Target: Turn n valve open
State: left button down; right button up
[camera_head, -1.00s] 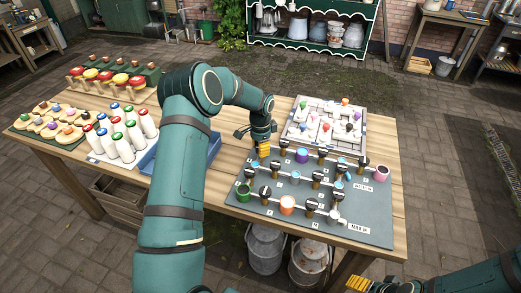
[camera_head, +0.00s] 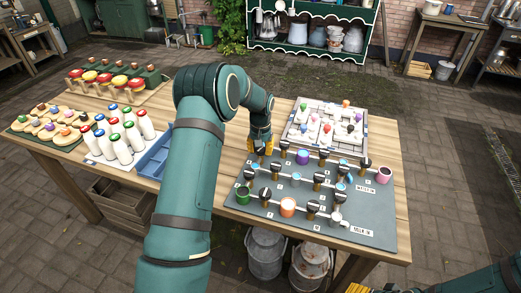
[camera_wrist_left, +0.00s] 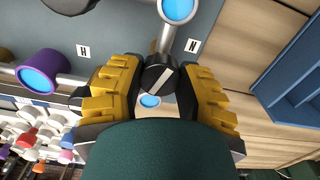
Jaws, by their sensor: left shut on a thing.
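A grey valve board (camera_head: 375,212) lies on the wooden table, with white pipes, coloured cups and several black valve knobs. In the left wrist view, a black knob (camera_wrist_left: 158,76) with a white line across its top sits between the yellow fingers of my left gripper (camera_wrist_left: 155,92). An N label (camera_wrist_left: 193,46) and an H label (camera_wrist_left: 83,50) show on the board near it. In the head view, my left gripper (camera_head: 260,147) points down at the board's far left corner and hides that knob. My right gripper (camera_head: 358,288) shows only partly at the bottom edge, away from the board.
A white tray (camera_head: 294,136) with coloured pegs stands behind the board. A blue crate (camera_head: 153,163), white bottles with coloured caps (camera_head: 123,138) and more coloured items stand to the left. Other knobs and an orange cup (camera_head: 287,207) crowd the board.

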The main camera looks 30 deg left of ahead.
aim_at(260, 149)
pick_arm(q)
jog(key=shift+n, duration=1.7)
jog(key=c, duration=0.5)
grip_release()
notch_tip(260, 149, up, 12)
